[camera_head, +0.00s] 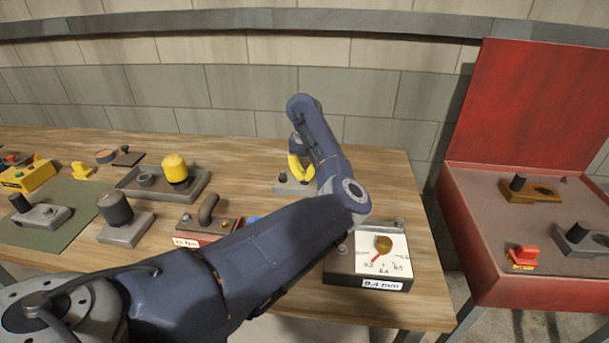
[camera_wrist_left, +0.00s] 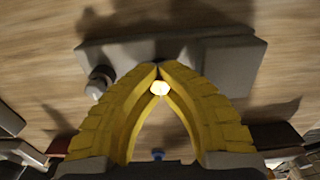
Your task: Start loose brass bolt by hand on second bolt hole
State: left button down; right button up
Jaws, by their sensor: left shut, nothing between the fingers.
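My left gripper (camera_head: 300,168) has yellow fingers and is over a grey block (camera_head: 284,187) towards the back of the bench. In the left wrist view its fingertips (camera_wrist_left: 160,70) meet above the same grey block (camera_wrist_left: 215,58). A small, bright, pale-yellow round thing (camera_wrist_left: 160,88) shows just inside the tips; I cannot tell whether it is the brass bolt. The fingers hold nothing. A grey round knob or bolt head (camera_wrist_left: 100,82) stands at the block's left side. The fingers and arm cover part of the block, and I cannot make out the second bolt hole.
A gauge box (camera_head: 351,263) with a dial stands at the bench's front right. A red-fronted block (camera_head: 190,239), a dark cylinder on a grey base (camera_head: 122,230) and a tray (camera_head: 197,184) with a yellow-capped part (camera_head: 175,168) are left. An open red case (camera_head: 560,285) stands right.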

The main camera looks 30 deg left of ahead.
pick_arm(q)
jog(key=shift+m, duration=0.9)
jog(key=c, duration=1.5)
grip_release()
